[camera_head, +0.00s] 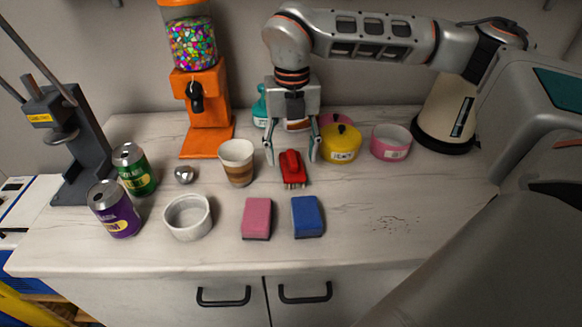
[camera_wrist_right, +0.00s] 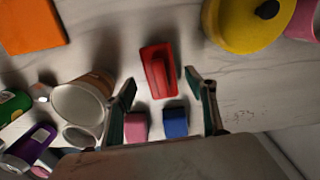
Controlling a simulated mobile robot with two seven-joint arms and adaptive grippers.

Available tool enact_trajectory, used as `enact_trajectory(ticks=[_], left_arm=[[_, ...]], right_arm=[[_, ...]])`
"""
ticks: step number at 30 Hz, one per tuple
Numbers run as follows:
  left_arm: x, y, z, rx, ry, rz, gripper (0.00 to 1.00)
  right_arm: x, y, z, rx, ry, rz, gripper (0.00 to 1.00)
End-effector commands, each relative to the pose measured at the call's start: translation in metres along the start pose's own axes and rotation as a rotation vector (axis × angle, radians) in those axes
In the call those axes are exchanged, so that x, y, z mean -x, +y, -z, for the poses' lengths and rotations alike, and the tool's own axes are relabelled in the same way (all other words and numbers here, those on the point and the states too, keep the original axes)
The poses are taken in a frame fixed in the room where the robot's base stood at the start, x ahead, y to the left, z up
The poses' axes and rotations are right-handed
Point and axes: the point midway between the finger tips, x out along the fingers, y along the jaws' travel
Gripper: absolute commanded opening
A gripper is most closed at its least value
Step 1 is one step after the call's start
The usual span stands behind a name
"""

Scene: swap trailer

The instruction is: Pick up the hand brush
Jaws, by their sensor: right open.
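The red hand brush (camera_head: 292,167) lies on the white marbled counter, in the middle of the head view, with its bristles toward the front. It also shows in the right wrist view (camera_wrist_right: 158,70), between and a little ahead of the fingers. My right gripper (camera_head: 291,157) is open and empty, pointing down, with one finger on each side of the brush in the head view. In the right wrist view its fingers (camera_wrist_right: 163,90) are spread wide; I see no contact with the brush. My left gripper is not in view.
A striped paper cup (camera_head: 237,163) stands left of the brush, and a yellow lidded pot (camera_head: 341,145) close on its right. A pink sponge (camera_head: 257,218) and a blue sponge (camera_head: 307,217) lie in front. An orange candy dispenser (camera_head: 203,100) stands behind left. The front right counter is clear.

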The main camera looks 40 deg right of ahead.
Motion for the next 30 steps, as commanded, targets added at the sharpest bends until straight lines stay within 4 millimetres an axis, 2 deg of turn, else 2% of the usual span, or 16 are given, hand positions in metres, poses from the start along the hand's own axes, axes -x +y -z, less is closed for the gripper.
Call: enact_trajectory(ticks=[1, 6, 16, 17, 21, 22, 30], left_arm=[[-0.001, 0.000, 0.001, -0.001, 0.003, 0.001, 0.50], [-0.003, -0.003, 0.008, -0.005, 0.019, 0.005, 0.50], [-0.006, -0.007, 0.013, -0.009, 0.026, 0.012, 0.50], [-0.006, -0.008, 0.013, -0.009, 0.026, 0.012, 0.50], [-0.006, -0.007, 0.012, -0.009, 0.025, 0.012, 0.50], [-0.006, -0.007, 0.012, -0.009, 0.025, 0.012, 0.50], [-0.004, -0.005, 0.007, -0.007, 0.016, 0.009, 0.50]], right_arm=[[-0.011, -0.002, 0.002, 0.000, 0.005, 0.003, 0.56], [-0.033, -0.002, 0.002, 0.001, 0.004, 0.002, 0.56], [-0.038, -0.001, 0.002, 0.000, 0.001, 0.000, 0.56], [-0.038, -0.001, 0.002, 0.000, 0.001, 0.000, 0.50], [-0.038, -0.001, 0.002, 0.000, 0.001, 0.000, 0.14], [-0.038, -0.001, 0.002, 0.000, 0.001, 0.000, 0.10], [-0.038, -0.001, 0.002, 0.000, 0.000, 0.000, 0.10]])
